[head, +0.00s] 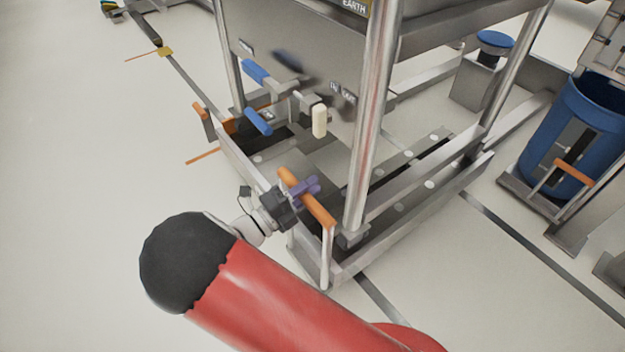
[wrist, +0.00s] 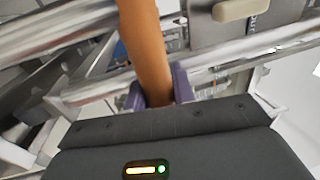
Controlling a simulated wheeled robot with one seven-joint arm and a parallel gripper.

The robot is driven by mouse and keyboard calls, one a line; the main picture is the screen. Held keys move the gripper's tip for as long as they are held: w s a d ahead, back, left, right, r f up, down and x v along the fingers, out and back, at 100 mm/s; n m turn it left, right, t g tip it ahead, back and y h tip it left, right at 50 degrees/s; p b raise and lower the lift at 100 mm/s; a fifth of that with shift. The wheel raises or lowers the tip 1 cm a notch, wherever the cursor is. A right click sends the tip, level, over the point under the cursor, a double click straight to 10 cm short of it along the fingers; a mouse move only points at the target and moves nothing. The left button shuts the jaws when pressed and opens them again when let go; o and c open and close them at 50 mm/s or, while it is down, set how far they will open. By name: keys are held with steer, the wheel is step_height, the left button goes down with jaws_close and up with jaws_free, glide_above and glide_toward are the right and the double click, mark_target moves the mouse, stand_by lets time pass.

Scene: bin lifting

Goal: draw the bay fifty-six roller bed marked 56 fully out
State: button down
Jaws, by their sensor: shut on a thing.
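The orange handle (head: 320,213) stands on pale posts at the front of a low metal roller bed (head: 238,162) under a steel frame. My gripper (head: 304,189) has purple fingers and is shut on the orange handle's bar, near its middle. In the wrist view the orange bar (wrist: 145,42) runs between the two purple fingers (wrist: 156,88). A 56 marking cannot be read in either view. My arm hides part of the floor in front of the bed.
A steel hopper (head: 290,60) with blue handles (head: 257,72) and a cream knob (head: 319,121) stands above the bed. A steel post (head: 373,130) rises close behind the handle. A blue bin (head: 572,135) stands at right. Floor at left (head: 80,190) is clear.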

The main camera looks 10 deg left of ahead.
steer(key=shift+s+a, duration=0.25)
steer(key=shift+a, duration=0.05)
steer(key=c, duration=1.2)
jaws_free()
steer(key=shift+a, duration=0.1)
steer(key=shift+o, duration=0.2)
steer(key=v, duration=0.7)
steer(key=shift+s, duration=0.35)
steer(key=shift+a+f, duration=0.1)
steer(key=shift+a, duration=0.05)
